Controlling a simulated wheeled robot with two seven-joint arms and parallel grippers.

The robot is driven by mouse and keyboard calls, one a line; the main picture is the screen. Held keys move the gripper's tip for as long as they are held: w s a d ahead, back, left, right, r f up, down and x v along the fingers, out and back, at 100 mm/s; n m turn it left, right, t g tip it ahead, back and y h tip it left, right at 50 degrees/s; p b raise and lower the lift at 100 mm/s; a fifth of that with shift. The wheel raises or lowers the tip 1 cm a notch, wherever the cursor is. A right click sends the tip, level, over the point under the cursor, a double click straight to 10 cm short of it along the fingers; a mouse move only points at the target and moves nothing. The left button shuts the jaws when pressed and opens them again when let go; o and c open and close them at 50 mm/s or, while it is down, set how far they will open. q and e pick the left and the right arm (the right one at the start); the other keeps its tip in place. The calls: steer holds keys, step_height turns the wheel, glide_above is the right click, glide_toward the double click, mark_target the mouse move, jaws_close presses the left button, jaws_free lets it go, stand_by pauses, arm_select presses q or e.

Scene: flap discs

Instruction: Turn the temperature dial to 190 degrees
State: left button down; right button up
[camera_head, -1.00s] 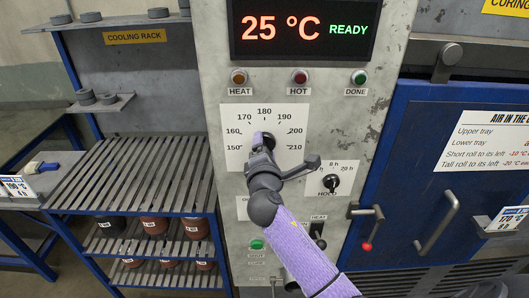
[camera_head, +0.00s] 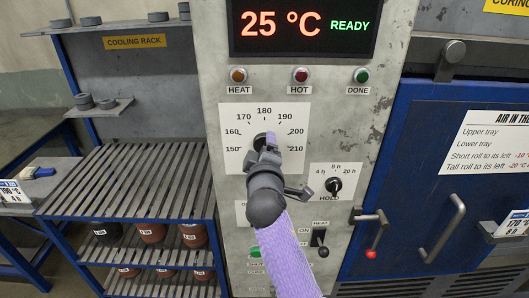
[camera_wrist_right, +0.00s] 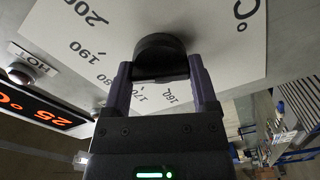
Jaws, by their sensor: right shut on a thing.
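The temperature dial (camera_head: 259,142) is a dark round knob on a white scale plate (camera_head: 292,112) marked from 150 to 210. In the head view my right gripper (camera_head: 267,141) reaches up from below and partly covers the dial, so its pointer cannot be read. In the right wrist view the dial (camera_wrist_right: 160,50) sits between the two purple fingers of my right gripper (camera_wrist_right: 161,72), which is shut on it. The number 190 (camera_wrist_right: 78,50) shows to the left of the dial there. My left gripper is not in view.
A display (camera_head: 302,27) above reads 25 °C READY. The hold dial (camera_head: 333,185) and heat switch (camera_head: 319,240) lie to the lower right of my gripper. A blue oven door (camera_head: 430,150) stands at right, a slatted cooling rack (camera_head: 135,180) at left.

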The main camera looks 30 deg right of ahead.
steer(key=shift+f+m, duration=0.1)
steer(key=shift+m, duration=0.8)
steer(key=o, duration=1.1)
steer(key=shift+o, duration=0.2)
